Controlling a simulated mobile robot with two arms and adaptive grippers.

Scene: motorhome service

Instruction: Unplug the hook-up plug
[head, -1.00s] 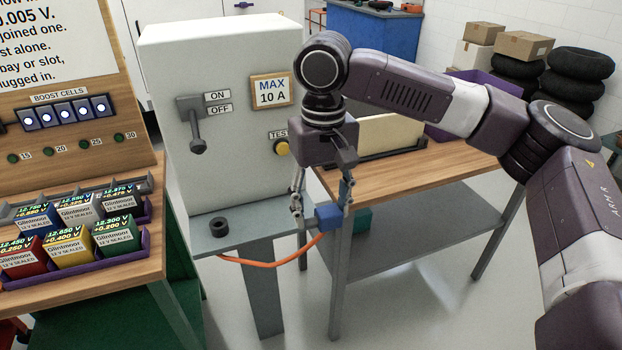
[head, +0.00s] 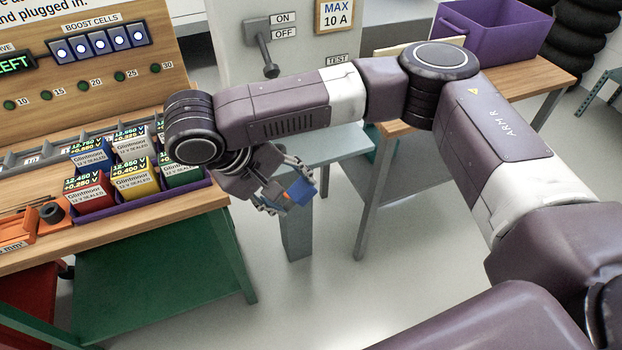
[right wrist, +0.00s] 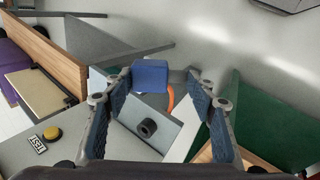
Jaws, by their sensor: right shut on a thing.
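My right gripper (head: 288,190) is shut on the blue hook-up plug (head: 302,190), which is tilted and held in the air in front of the grey shelf. In the right wrist view the plug (right wrist: 150,76) sits between the far ends of the two fingers (right wrist: 152,90). The orange cable (right wrist: 171,97) shows beside the plug there; most of it is hidden. The plug is clear of the teal box (head: 372,157) under the wooden table, which is mostly hidden by my arm. My left gripper is not in view.
The grey cabinet's lever (head: 265,50) points down by OFF. The bench at left holds several batteries in a purple tray (head: 192,192). A purple bin (head: 493,35) stands on the wooden table. Floor in front is open.

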